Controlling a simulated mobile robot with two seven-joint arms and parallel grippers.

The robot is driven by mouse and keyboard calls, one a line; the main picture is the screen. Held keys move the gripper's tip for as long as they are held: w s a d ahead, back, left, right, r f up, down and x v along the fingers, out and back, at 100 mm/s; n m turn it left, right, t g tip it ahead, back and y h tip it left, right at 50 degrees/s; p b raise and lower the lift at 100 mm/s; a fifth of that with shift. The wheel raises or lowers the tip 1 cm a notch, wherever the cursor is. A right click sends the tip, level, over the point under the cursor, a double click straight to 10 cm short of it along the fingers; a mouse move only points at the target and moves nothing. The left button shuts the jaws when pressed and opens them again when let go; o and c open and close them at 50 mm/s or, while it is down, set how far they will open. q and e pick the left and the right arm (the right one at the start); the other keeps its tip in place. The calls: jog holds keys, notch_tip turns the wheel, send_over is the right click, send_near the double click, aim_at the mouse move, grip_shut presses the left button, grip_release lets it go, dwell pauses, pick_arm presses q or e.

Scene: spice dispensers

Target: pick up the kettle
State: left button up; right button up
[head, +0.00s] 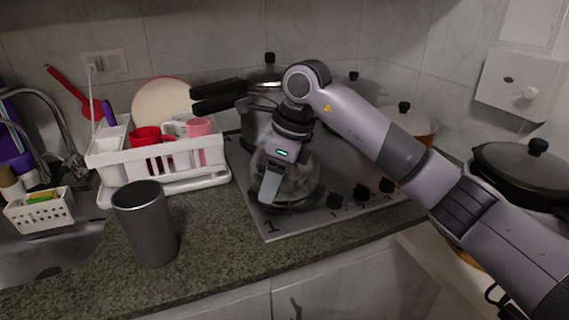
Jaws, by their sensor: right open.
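The kettle (305,180) seems to be the round, glossy, see-through or mirror-like vessel on the front burner of the stove. My right gripper (269,190) hangs over it, pointing down, with one finger in front of the kettle's left side. The gripper is open; its other finger is hidden. My wrist covers the top of the kettle, so its handle and lid cannot be made out. I cannot tell whether the finger touches the kettle. My left gripper is not in view.
The stove (262,218) has knobs (361,192) on its right. Pots with black handles (218,97) stand behind. A white dish rack (205,178) with cups and a grey tumbler (146,223) stand left. The front counter right of the tumbler is clear.

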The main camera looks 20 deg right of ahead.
jog(key=shift+w+a+f, duration=0.1)
jog(key=shift+a+f, duration=0.05)
jog(key=shift+f, duration=0.4)
grip_shut()
dwell(1.0)
jog(key=shift+r, duration=0.2)
